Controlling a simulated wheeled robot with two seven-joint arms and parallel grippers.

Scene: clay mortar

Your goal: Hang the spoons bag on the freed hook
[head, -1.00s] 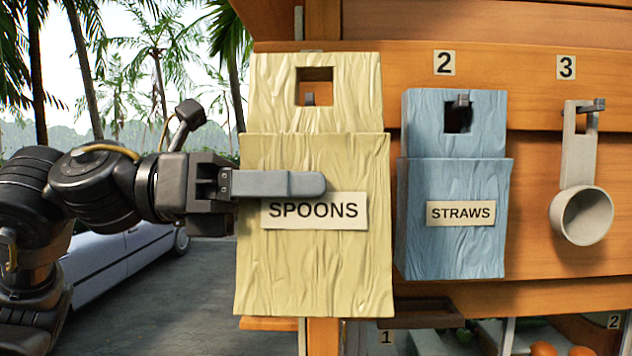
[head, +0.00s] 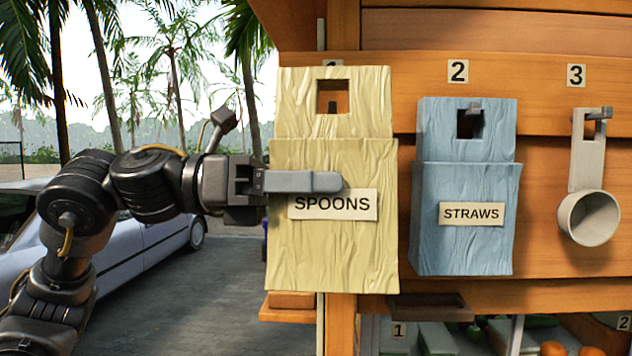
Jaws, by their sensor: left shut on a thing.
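The yellow spoons bag (head: 335,255) is upright in front of the wooden board, its label facing me. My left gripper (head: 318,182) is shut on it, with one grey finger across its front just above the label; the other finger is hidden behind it. A dark hook (head: 333,107) shows through the bag's square opening, in its lower part. The bag covers most of the number plate above that hook. I cannot tell whether the bag's opening is around the hook or in front of it. My right gripper is not in view.
The blue straws bag (head: 465,250) hangs on the hook under number 2, a narrow gap to the right of the spoons bag. A grey scoop (head: 588,218) hangs under number 3. A small dark tray (head: 430,307) juts out below the bags.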

